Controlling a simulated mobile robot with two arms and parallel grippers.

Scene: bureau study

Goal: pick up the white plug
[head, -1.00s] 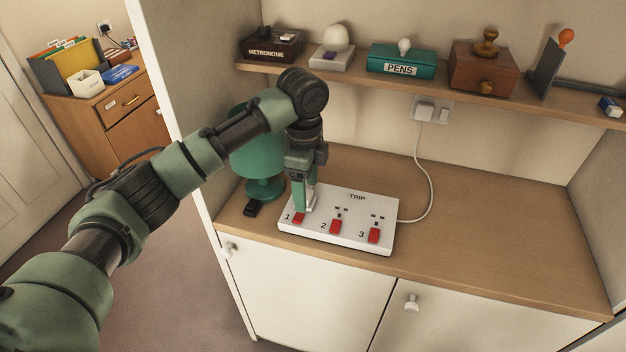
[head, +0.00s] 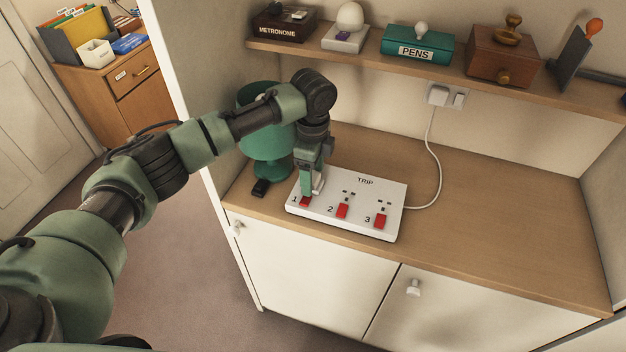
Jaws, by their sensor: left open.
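The white trip board (head: 360,187) lies on the desk top, with red switches numbered 1, 2 and 3. My left gripper (head: 312,187) points down at the board's left end, just behind switch 1 (head: 305,201), and is open. A small pale piece (head: 318,184) shows at its fingertips; it may be a white plug in position 1, but the fingers hide most of it. Another white plug (head: 438,95) sits in the wall socket, with a white cable running down to the board's right side. My right gripper is out of view.
A green lamp (head: 268,142) stands behind my left wrist, and a small black object (head: 261,188) lies left of the board. A shelf (head: 480,76) with a metronome box, a pens box and other items hangs above. The desk top right of the cable (head: 439,170) is clear.

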